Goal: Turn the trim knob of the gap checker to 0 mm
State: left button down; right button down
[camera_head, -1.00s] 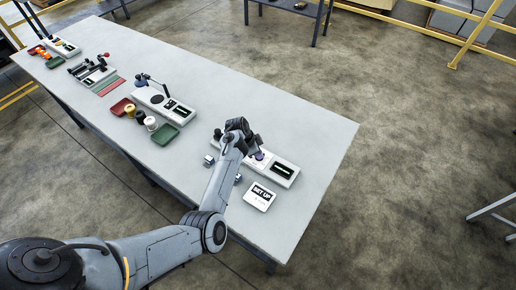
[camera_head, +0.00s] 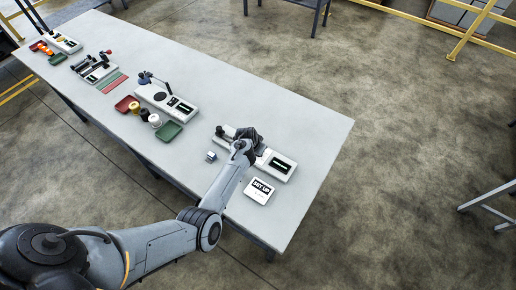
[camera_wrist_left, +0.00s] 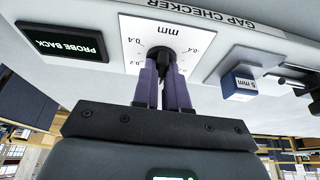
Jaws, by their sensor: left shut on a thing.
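The gap checker, a long pale device, lies at the near right end of the table in the head view; its casing (camera_head: 286,174) is partly covered by my arm. In the wrist view its black trim knob (camera_wrist_left: 160,54) sits on a white mm dial plate (camera_wrist_left: 137,30) with marks such as 0.4 and 0.2. My left gripper (camera_wrist_left: 163,78) has its purple fingers shut on the knob. The fingers cover part of the dial, and I cannot tell where the knob points. The checker's display (camera_wrist_left: 62,42) reads "PROBE BACK".
A blue block (camera_wrist_left: 238,86) labelled 5 mm is beside the dial plate. A "SET UP" card (camera_head: 259,190) lies in front of the checker. Other devices and trays, including a green tray (camera_head: 169,131), stand farther left. The table's right end (camera_head: 320,150) is clear.

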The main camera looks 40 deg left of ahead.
dwell(0.5)
pick_arm(q)
jog(key=c, duration=1.2)
grip_release()
jog(key=shift+o, duration=0.2)
jog(key=p+v, duration=0.1)
jog(key=v, duration=0.9)
jog(key=shift+r, duration=0.4)
jog(key=shift+s+d, duration=0.1)
jog(key=shift+s, duration=0.05)
